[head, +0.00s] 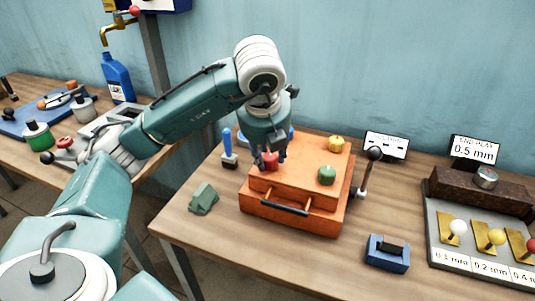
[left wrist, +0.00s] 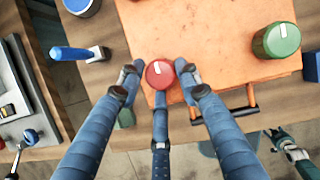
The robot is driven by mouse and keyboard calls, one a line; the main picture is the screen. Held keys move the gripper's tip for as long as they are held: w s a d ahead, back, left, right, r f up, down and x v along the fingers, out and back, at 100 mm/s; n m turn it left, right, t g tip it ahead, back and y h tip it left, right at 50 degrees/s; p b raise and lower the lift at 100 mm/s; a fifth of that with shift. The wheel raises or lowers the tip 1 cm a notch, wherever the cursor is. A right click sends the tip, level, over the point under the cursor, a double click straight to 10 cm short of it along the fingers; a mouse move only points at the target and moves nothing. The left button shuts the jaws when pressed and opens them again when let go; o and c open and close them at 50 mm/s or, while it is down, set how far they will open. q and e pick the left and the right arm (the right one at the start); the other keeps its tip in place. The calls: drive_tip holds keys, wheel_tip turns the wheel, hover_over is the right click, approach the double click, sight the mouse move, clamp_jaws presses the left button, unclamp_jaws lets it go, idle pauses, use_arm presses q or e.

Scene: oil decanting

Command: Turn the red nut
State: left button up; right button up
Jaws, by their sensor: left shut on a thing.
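The red nut (head: 270,161) stands on top of an orange box (head: 302,196), at its left side. In the left wrist view the red nut (left wrist: 160,74) shows a white mark on its top. My left gripper (head: 269,158) comes down from above and is shut on the red nut. In the left wrist view its fingers (left wrist: 160,80) surround the nut from the left, right and below. A part of what looks like my right gripper (left wrist: 287,143) shows small at the lower right of that view; its fingers are unclear.
A green nut (head: 327,175) and a yellow nut (head: 336,144) also sit on the orange box. A lever (head: 365,174) stands right of it. A blue block (head: 387,253) and a gauge tray (head: 445,252) are right.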

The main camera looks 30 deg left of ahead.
use_arm(q)
drive_tip(key=shift+w+r, duration=0.2)
drive_tip(key=o, duration=0.9)
drive_tip(key=shift+o, duration=1)
drive_tip(key=shift+w+d+f, duration=0.1)
drive_tip(key=shift+f, duration=0.05)
drive_tip(key=shift+r, duration=0.2)
drive_tip(key=v, duration=1.1)
drive_tip(key=shift+s+r, duration=0.25)
